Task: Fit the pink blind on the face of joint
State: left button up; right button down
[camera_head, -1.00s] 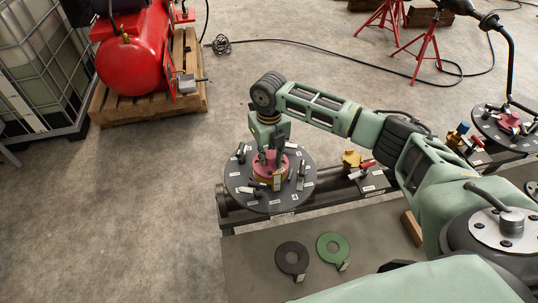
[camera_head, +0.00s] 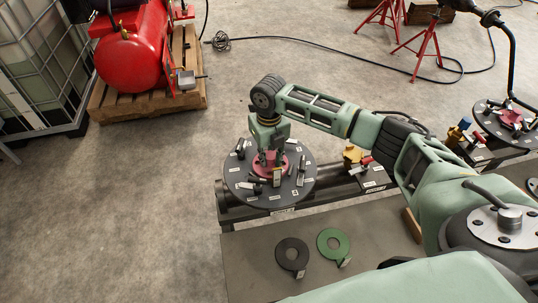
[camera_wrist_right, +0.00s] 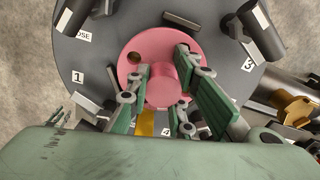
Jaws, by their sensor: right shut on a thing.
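The pink blind (camera_head: 262,172) is a round disc with a central knob and a small hole, seen from above in the right wrist view (camera_wrist_right: 150,42). My right gripper (camera_head: 271,161) points down with its fingers shut around the knob (camera_wrist_right: 167,72). The blind is over the middle of the joint's face, a dark round plate (camera_head: 236,183) with numbered white labels and several clamps around it. The blind looks level and at or very close to the face; I cannot tell if it fully touches. My left gripper is not in view.
A yellow block (camera_head: 352,156) and a red-handled part are right of the plate. A second clamped plate (camera_head: 489,118) stands far right.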

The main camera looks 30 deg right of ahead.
aim_at(269, 155)
jog(key=shift+r, duration=0.1)
jog(key=c, duration=1.6)
grip_release()
jog(key=shift+o, duration=0.6)
notch_tip(269, 155, up, 12)
jog(key=shift+s, duration=0.1)
